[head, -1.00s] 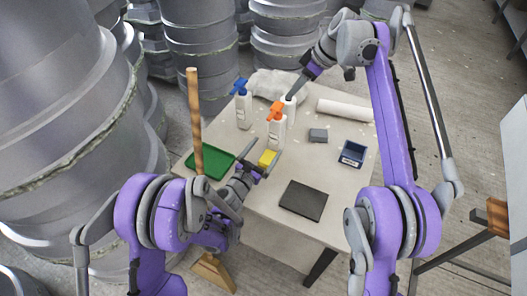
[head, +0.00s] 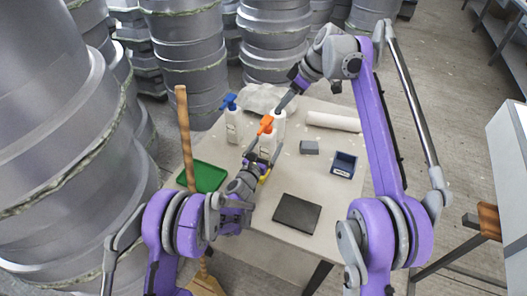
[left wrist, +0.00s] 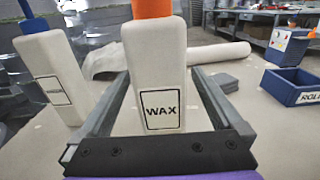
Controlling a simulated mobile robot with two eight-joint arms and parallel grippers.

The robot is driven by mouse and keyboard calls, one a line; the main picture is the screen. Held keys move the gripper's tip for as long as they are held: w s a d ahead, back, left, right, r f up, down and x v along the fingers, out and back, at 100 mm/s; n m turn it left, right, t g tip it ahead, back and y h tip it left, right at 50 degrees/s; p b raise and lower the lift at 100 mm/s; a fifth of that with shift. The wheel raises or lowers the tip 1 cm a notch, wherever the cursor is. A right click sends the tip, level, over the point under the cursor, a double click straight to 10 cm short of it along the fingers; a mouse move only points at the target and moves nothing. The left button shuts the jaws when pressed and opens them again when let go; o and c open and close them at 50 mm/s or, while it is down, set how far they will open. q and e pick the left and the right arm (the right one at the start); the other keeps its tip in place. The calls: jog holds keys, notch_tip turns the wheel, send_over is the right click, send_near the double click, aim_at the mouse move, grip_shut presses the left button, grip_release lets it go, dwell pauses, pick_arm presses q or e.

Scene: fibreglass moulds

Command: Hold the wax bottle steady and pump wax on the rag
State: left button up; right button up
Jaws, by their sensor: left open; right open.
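The wax bottle (head: 267,146) is white with an orange pump head and stands upright on the table. In the left wrist view its WAX label faces me, and the bottle (left wrist: 158,70) stands between the fingers of my left gripper (head: 254,151). That gripper is open, one finger on each side of the bottle. The rag, a crumpled whitish cloth (head: 258,97), lies at the table's back edge.
A white bottle with a blue pump (head: 233,122) stands left of the wax bottle. Around are a green tray (head: 208,177), yellow sponge (head: 265,175), dark pad (head: 297,213), grey block (head: 309,147), blue box (head: 344,164) and white roll (head: 332,121). A wooden pole (head: 184,135) rises at the table's left.

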pick_arm(q)
jog(key=shift+w, duration=0.1)
jog(key=shift+c, duration=0.3)
grip_shut()
dwell(0.8)
